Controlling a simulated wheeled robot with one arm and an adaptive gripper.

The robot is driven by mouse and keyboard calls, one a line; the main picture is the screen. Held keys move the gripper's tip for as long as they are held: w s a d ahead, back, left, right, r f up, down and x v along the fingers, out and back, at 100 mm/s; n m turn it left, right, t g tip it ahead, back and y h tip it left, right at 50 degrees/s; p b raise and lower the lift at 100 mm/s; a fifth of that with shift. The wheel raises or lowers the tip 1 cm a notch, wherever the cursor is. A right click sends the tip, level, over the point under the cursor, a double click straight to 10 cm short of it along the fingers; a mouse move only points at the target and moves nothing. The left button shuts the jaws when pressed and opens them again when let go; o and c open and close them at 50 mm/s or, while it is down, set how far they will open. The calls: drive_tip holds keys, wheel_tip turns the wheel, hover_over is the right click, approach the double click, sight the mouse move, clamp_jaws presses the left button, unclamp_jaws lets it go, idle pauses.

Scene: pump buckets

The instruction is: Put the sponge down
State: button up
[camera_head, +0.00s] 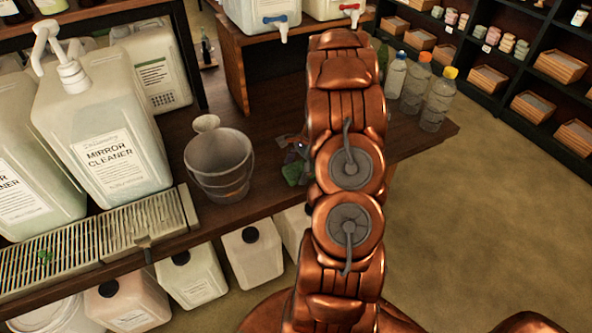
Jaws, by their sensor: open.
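A small green sponge (293,172) shows just left of my copper arm, at the front part of the wooden counter. It appears to rest on the counter, but I cannot tell for sure whether it touches. My gripper (295,154) is directly above and beside the sponge, mostly hidden behind my arm. The gripper is open; whether a finger still touches the sponge cannot be seen.
A grey metal bucket (220,165) stands left of the sponge. A mirror cleaner jug (105,125) with a pump stands behind a slotted drip tray (100,245). Clear bottles (437,100) stand right of my arm. Bare counter (265,125) lies behind the bucket.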

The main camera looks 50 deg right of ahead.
drive_tip(key=b+v, duration=0.3)
drive_tip(key=v, duration=0.8)
drive_tip(key=a+r+n+g, duration=0.1)
drive_tip(key=a+r+n, duration=0.4)
drive_tip(key=a, duration=0.6)
drive_tip(key=s+a+r+n+g+h, duration=0.1)
drive_tip(key=s+a+r+n, duration=0.15)
drive_tip(key=a, duration=0.45)
drive_tip(key=s+a+r+n+g+h, duration=0.1)
drive_tip(key=s+a+r+n, duration=0.15)
drive_tip(key=a, duration=0.35)
drive_tip(key=s+a+n+h, duration=0.1)
drive_tip(key=s+a+n, duration=0.5)
drive_tip(key=s, duration=0.2)
drive_tip(key=s+a+n+h, duration=0.1)
drive_tip(key=s+a+n, duration=0.4)
drive_tip(key=s, duration=0.4)
drive_tip(key=shift+s+a+n, duration=0.35)
drive_tip(key=shift+a+n, duration=0.05)
drive_tip(key=shift+f, duration=0.1)
drive_tip(key=shift+o, duration=0.6)
drive_tip(key=shift+r+p, duration=0.85)
drive_tip(key=shift+p, duration=0.05)
drive_tip(key=shift+f, duration=0.15)
